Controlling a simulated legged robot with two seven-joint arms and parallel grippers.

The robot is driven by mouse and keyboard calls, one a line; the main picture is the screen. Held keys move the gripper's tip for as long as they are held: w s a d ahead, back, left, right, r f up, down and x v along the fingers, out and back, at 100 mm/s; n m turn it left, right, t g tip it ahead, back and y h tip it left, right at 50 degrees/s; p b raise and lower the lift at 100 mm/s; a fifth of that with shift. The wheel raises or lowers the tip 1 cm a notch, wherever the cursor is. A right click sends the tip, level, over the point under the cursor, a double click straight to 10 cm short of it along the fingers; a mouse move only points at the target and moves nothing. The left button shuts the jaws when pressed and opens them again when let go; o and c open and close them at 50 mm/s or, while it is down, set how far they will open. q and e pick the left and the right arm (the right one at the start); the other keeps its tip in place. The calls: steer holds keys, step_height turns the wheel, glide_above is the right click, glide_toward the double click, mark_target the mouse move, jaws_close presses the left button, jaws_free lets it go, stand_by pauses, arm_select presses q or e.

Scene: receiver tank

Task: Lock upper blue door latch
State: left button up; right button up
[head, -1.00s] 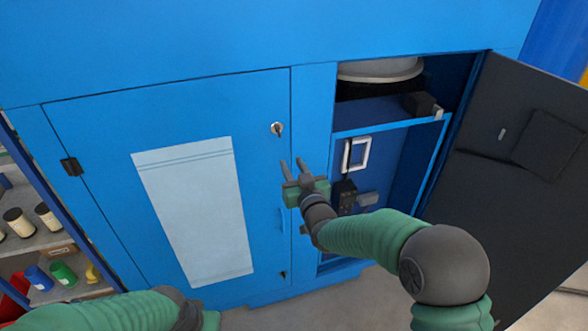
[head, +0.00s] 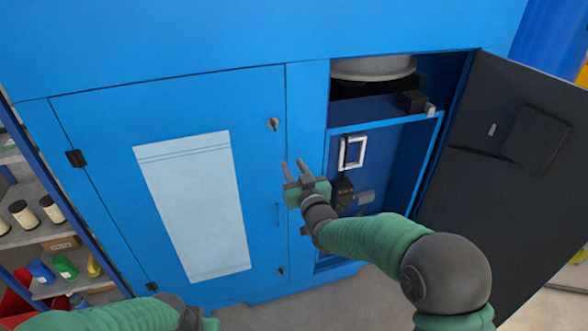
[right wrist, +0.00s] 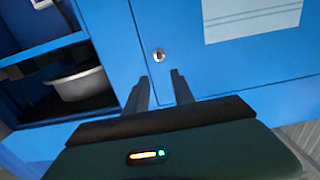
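The closed blue door (head: 100,135) has an upper latch (head: 272,124), a small silver round lock with a dark key-like piece, near its upper right edge. The latch also shows in the right wrist view (right wrist: 158,55), just beyond the fingertips. My right gripper (head: 293,168) is open and empty, below and slightly right of the latch in the head view, not touching it. Its two fingers stand apart in the right wrist view (right wrist: 161,82). My left gripper (head: 210,323) shows only a bit of its green body at the bottom edge; its fingers are hidden.
A lower latch (head: 281,271) sits near the door's bottom right. A shelf with several small items (head: 45,235) stands at the left.

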steer(key=b+v, duration=0.4)
steer(key=v, duration=1.2)
steer(key=shift+s+d, duration=0.2)
steer(key=shift+s, duration=0.15)
